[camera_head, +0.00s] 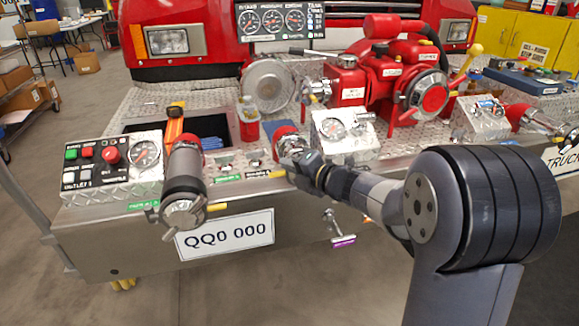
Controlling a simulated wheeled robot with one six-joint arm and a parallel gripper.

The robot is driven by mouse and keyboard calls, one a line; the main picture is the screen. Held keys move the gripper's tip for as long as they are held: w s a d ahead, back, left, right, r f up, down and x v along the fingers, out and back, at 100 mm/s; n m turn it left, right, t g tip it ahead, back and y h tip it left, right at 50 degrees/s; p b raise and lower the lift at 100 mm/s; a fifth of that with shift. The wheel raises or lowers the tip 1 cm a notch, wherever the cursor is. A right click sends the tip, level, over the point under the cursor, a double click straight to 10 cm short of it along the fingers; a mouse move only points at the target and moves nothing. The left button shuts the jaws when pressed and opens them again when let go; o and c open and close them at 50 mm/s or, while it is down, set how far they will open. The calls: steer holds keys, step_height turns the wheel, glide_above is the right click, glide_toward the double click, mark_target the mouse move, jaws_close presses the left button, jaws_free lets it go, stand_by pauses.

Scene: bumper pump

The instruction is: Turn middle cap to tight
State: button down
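The middle outlet has a red collar (278,127) on the bumper deck, left of a white gauge box. Its metal cap (291,145) faces forward and is largely hidden by my gripper. My gripper (293,160) is right at the cap's front, reaching in from the right, and appears to touch or overlap it. The fingers are small and dark here, so I cannot tell whether they are closed on the cap. How tight the cap sits cannot be seen.
A long dark hose fitting with a metal cap (184,212) projects at left, beside a button panel (112,165). A gauge box (343,135) stands close right of the middle outlet. The red pump (390,75) is behind. A purple-tagged handle (343,240) hangs below the bumper.

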steer(key=shift+d+r, duration=0.1)
steer(key=m, duration=0.1)
steer(key=d+m+t+y+b, duration=0.1)
steer(key=d+r+m+b, duration=0.1)
steer(key=shift+w+d+y, duration=0.15)
steer(key=shift+w+y, duration=0.2)
steer(key=shift+y, duration=0.05)
steer(key=d+m+t+b, duration=0.2)
steer(key=m+b, duration=0.1)
steer(key=m, duration=0.1)
steer(key=w+d+m+t+b, duration=0.1)
steer(key=d+m+t+b, duration=0.1)
steer(key=m, duration=0.3)
steer(key=w+d+m+t+b, duration=0.1)
steer(key=d+m+t+b, duration=0.2)
steer(key=m+b, duration=0.1)
steer(key=shift+f+m+b, duration=0.35)
steer(key=shift+m+b, duration=0.05)
steer(key=shift+b, duration=0.05)
steer(key=shift+r, duration=0.1)
